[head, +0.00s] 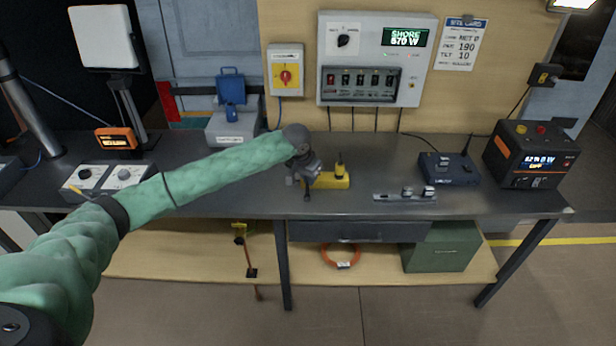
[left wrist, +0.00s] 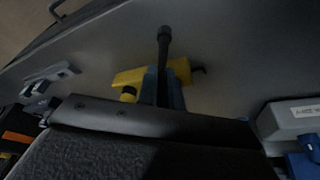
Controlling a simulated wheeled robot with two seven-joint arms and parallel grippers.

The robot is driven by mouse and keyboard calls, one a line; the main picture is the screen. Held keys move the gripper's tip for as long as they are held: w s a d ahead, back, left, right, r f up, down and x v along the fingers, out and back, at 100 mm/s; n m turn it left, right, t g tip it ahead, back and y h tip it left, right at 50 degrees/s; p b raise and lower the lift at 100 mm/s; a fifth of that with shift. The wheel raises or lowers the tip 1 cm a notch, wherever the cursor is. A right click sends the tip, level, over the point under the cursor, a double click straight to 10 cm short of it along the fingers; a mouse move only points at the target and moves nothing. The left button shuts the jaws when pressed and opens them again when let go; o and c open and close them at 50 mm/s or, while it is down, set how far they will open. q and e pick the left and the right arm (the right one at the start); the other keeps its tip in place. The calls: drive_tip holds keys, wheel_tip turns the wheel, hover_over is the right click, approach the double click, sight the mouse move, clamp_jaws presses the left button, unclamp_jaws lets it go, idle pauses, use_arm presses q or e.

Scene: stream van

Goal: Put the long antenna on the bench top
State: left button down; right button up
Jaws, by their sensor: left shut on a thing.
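My left gripper (head: 305,185) reaches over the middle of the grey bench top (head: 360,150). In the left wrist view its blue fingers (left wrist: 164,88) are shut on a thin dark rod with a thicker end, which looks like the long antenna (left wrist: 164,48). In the head view only a short dark end of it shows below the fingers, near the bench's front part. I cannot tell whether it touches the bench top. A yellow block (head: 330,180) with a dark upright piece lies just right of the gripper. My right gripper is not in view.
A metal bar with knobs (head: 405,196) lies to the right. Behind it stands a blue radio box (head: 449,170) with a thin aerial, then a black power unit (head: 531,154). A grey case (head: 232,128) stands behind my arm. Bench surface is free between the block and the radio box.

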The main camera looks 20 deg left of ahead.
use_arm(q)
drive_tip(key=shift+f, duration=0.2)
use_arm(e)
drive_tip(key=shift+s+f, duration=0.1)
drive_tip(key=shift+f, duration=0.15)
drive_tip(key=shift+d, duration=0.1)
use_arm(q)
drive_tip(key=c, duration=1.6)
unclamp_jaws()
drive_tip(key=shift+f, duration=0.15)
drive_tip(key=shift+o, duration=0.2)
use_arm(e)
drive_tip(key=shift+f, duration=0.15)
